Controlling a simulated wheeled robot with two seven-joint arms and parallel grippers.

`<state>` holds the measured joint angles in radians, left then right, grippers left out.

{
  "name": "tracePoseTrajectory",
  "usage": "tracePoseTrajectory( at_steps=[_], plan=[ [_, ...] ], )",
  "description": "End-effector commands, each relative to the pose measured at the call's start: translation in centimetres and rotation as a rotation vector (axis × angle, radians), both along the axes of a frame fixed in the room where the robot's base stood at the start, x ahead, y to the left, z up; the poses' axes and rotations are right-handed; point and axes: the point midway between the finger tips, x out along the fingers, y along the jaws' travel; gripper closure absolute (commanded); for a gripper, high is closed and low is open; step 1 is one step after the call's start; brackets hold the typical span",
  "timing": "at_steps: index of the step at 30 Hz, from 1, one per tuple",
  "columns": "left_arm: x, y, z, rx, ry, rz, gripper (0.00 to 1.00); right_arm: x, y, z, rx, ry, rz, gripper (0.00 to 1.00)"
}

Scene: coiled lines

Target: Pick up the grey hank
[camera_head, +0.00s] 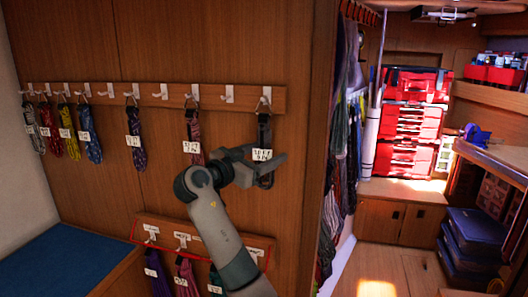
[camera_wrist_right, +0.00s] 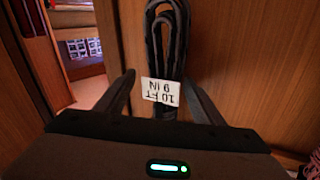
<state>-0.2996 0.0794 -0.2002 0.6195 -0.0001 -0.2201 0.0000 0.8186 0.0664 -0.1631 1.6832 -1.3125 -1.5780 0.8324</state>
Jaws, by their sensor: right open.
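The grey hank (camera_head: 264,130), dark in tone, hangs from the rightmost hook of the upper hook rail. It carries a white tag and shows large in the right wrist view (camera_wrist_right: 160,45), its tag reading upside down as 10 FT 9 IN. My right gripper (camera_head: 264,167) is at the hank's lower part and hides some of it. In the right wrist view my right gripper (camera_wrist_right: 158,82) is open, with one finger on each side of the hank and a visible gap on both sides. My left gripper is not in view.
A lower rail (camera_head: 200,238) with more hanks lies below my arm. Hanging lines (camera_head: 340,140) stand beyond the panel edge.

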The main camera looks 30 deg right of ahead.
Motion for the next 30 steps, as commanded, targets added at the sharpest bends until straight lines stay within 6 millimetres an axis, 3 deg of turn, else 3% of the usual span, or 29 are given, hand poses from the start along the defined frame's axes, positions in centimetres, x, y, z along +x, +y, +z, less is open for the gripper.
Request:
tracePoseTrajectory(
  at_steps=[10, 17, 30],
  plan=[
    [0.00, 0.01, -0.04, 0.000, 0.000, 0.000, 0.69, 0.00, 0.04, -0.03, 0.000, 0.000, 0.000, 0.38],
    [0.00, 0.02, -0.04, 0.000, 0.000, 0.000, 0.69, 0.00, 0.05, -0.02, 0.000, 0.000, 0.000, 0.89],
    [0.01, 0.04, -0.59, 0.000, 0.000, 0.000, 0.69, 0.01, 0.08, 0.35, 0.000, -0.003, 0.001, 0.89]
  ],
)
